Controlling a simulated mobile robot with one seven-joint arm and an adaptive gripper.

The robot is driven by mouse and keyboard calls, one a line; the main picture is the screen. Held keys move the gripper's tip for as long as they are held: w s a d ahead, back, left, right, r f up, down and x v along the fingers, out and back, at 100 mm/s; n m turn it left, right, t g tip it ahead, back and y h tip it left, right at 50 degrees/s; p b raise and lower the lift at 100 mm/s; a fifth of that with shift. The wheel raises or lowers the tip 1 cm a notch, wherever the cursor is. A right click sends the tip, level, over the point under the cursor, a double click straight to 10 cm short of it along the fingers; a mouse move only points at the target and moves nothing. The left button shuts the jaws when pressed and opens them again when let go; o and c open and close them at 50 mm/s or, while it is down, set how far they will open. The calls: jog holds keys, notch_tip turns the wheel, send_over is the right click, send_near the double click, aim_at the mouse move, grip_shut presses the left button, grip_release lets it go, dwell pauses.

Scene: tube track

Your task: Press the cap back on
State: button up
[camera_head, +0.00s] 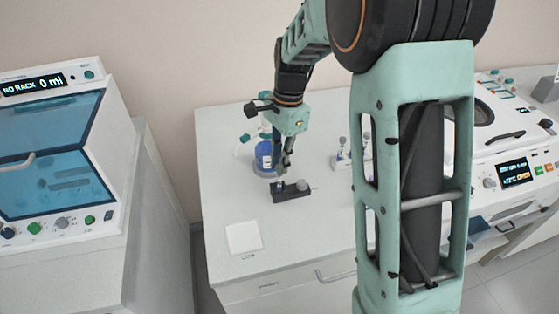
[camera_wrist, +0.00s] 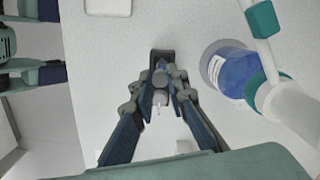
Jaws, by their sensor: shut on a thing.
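My gripper (camera_wrist: 160,86) points down, its two fingers drawn together on a small pale tube (camera_wrist: 159,98). A darker blue-grey part shows between the fingertips; I cannot tell whether it is the cap or whether the cap is seated. In the head view my gripper (camera_head: 284,165) is just above the left part of a small black block (camera_head: 291,193) on the bench. This block also shows beyond the fingertips in the wrist view (camera_wrist: 162,55). A grey knob (camera_head: 302,185) sits on the block's right part. I cannot tell whether the tube touches the block.
A white square pad (camera_head: 243,237) lies at the bench's front left. A small rack with tubes (camera_head: 343,157) stands to the right. Machines flank the bench (camera_head: 310,225), whose front middle is clear.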

jog(key=shift+f, duration=0.3)
dwell(0.4)
jog(key=o, duration=0.8)
jog(key=shift+r, duration=0.1)
notch_tip(320, 180, up, 12)
jog(key=d, duration=0.1)
jog(key=shift+w+d, duration=0.15)
jog(key=shift+w, duration=0.25)
dwell(0.5)
